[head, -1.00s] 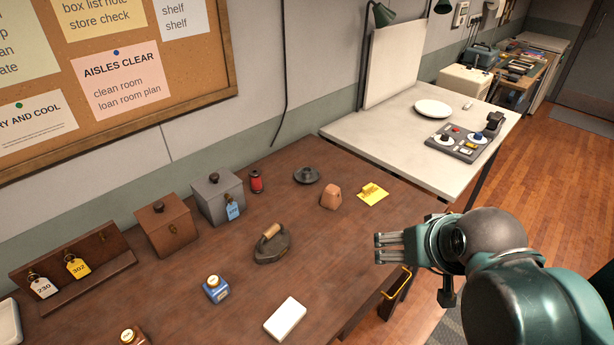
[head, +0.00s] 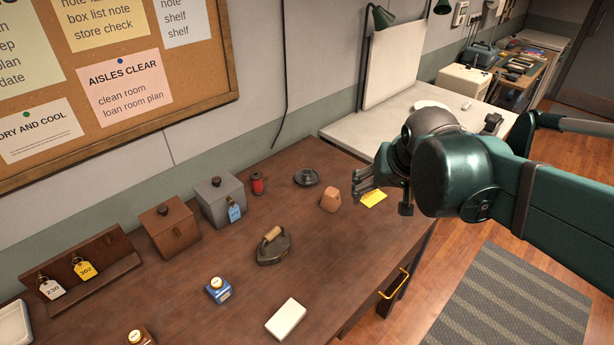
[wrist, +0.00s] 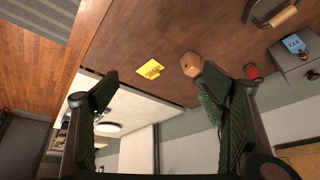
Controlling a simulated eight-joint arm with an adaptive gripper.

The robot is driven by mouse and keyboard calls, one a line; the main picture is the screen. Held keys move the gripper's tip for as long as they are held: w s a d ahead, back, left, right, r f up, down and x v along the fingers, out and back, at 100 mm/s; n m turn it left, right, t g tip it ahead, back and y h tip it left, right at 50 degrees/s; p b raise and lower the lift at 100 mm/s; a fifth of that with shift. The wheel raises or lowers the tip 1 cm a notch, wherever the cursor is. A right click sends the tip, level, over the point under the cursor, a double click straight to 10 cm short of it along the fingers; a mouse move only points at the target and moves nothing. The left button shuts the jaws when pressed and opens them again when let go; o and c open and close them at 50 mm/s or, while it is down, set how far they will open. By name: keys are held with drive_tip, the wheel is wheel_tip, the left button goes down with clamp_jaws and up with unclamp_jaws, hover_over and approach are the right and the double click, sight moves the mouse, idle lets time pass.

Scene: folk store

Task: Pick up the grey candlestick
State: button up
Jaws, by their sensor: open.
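The grey candlestick (head: 306,177) is a low, dark grey, round piece with a wide dish base, standing near the back right of the brown table (head: 330,240) in the head view. I do not make it out in the wrist view, where my right-hand finger may cover it. My gripper (head: 360,182) is open and empty, to the right of the candlestick and apart from it, above the table's right end. In the wrist view, the two fingers of my gripper (wrist: 158,92) are wide apart with nothing between them.
A red spool (head: 257,183) stands left of the candlestick, by a grey box (head: 215,203). A flat iron (head: 272,248) is nearer. The wall is close behind.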

drive_tip(key=w+a+p, duration=0.2)
drive_tip(key=w+a, duration=0.2)
drive_tip(key=w, duration=0.6)
drive_tip(key=m+g+h+p, duration=0.1)
drive_tip(key=m+g+p, duration=0.2)
drive_tip(key=p, duration=0.4)
approach(307, 172)
drive_tip(key=f, duration=0.2)
drive_tip(key=shift+w+f, duration=0.2)
drive_tip(key=shift+w, duration=0.05)
drive_tip(key=shift+f, duration=0.1)
drive_tip(key=shift+x, duration=1.15)
